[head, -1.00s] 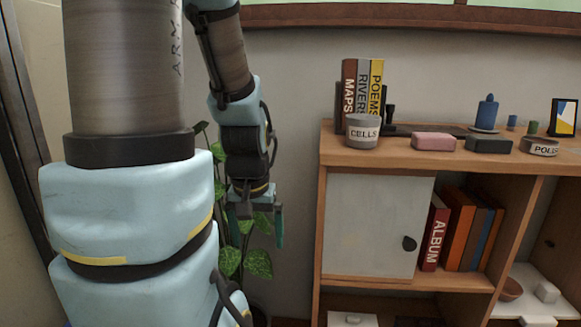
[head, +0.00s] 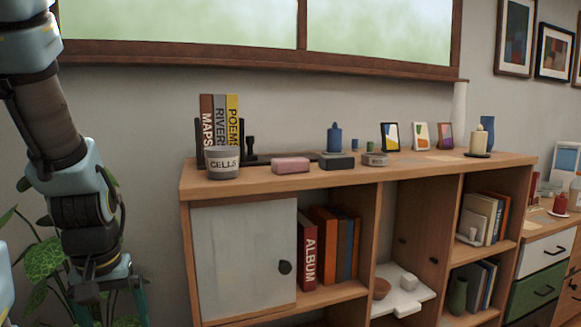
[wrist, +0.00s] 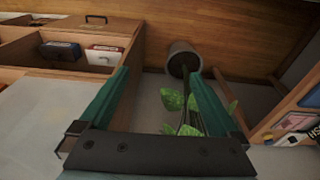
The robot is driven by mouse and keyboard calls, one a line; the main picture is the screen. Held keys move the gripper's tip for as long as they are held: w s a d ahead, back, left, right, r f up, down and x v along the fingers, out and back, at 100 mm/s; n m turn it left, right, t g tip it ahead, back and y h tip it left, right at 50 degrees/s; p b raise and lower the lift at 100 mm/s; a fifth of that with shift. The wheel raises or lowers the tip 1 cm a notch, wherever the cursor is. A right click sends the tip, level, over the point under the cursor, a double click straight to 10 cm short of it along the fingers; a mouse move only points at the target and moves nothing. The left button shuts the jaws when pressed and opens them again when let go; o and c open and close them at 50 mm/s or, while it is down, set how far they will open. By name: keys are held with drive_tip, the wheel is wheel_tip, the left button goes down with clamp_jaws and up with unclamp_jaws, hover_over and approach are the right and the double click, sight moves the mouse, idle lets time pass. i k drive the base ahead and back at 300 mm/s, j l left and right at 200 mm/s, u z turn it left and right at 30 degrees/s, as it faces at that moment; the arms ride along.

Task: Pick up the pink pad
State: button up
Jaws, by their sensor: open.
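The pink pad (head: 290,164) is a small rounded pink block lying on top of the wooden shelf unit (head: 265,181), between the grey CELLS pot and a dark box. My gripper (head: 112,305) hangs at the lower left of the head view, left of the shelf unit and well below its top, apart from the pad. In the wrist view my gripper (wrist: 160,95) has its two green fingers spread wide with nothing between them. The pad does not show in the wrist view.
The CELLS pot (head: 222,162) stands left of the pad, with upright books (head: 219,118) behind it. A dark box (head: 337,161) and a grey round tin (head: 375,160) are to the right. A leafy plant (head: 43,262) stands behind my arm.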

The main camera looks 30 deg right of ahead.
sight(294, 165)
drive_tip(key=k+l, duration=0.1)
drive_tip(key=l, duration=0.4)
drive_tip(key=k+l, duration=0.1)
drive_tip(key=l, duration=0.45)
drive_tip(key=k+l, duration=0.1)
drive_tip(key=l, duration=0.4)
drive_tip(key=k+l, duration=0.1)
drive_tip(key=l, duration=0.4)
drive_tip(key=k+l, duration=0.1)
drive_tip(key=l, duration=0.4)
drive_tip(key=k+l, duration=0.1)
drive_tip(key=l, duration=0.45)
